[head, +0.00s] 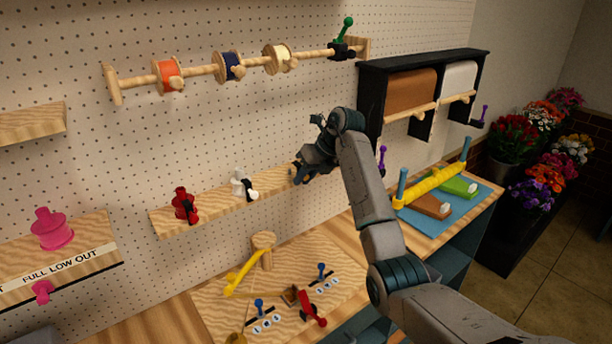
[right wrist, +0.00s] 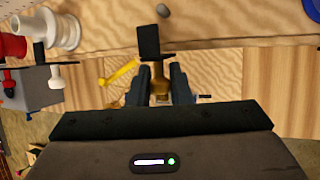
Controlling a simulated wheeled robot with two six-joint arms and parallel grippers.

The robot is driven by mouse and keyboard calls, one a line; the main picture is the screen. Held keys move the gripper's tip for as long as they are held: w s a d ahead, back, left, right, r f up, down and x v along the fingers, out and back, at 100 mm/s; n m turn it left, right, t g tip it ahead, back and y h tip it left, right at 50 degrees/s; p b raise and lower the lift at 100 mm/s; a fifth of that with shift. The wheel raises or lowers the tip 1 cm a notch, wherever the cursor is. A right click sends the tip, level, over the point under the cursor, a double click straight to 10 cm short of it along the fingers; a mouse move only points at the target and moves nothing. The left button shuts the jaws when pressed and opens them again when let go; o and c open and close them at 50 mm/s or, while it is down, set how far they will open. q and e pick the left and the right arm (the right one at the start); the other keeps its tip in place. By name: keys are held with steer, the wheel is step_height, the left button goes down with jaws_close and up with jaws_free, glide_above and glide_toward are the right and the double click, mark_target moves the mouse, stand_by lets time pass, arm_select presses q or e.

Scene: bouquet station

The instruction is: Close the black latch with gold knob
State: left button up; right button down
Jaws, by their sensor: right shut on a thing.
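The black latch (right wrist: 148,41) shows at the top middle of the right wrist view, with a flat black plate standing up at the edge of a wooden shelf. Its gold knob (right wrist: 160,78) sits between the two fingers of my right gripper (right wrist: 160,88), which is shut on it. In the head view my right gripper (head: 300,173) is at the right end of the small wooden shelf (head: 210,209) and hides most of the latch. My left gripper is not in view.
A red latch (head: 183,204) and a white one (head: 240,183) stand on the same shelf, left of my gripper. Below are a board with yellow, blue and red levers (head: 305,300) and a blue mat (head: 452,217). A spool rod (head: 200,71) runs above.

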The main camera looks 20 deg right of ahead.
steer(key=shift+w+g+h, duration=0.1)
steer(key=shift+g+h, duration=0.2)
steer(key=shift+g, duration=0.2)
steer(key=shift+r, duration=0.1)
steer(key=c, duration=1.6)
jaws_free()
steer(key=shift+w+a, duration=0.1)
steer(key=shift+r, duration=0.1)
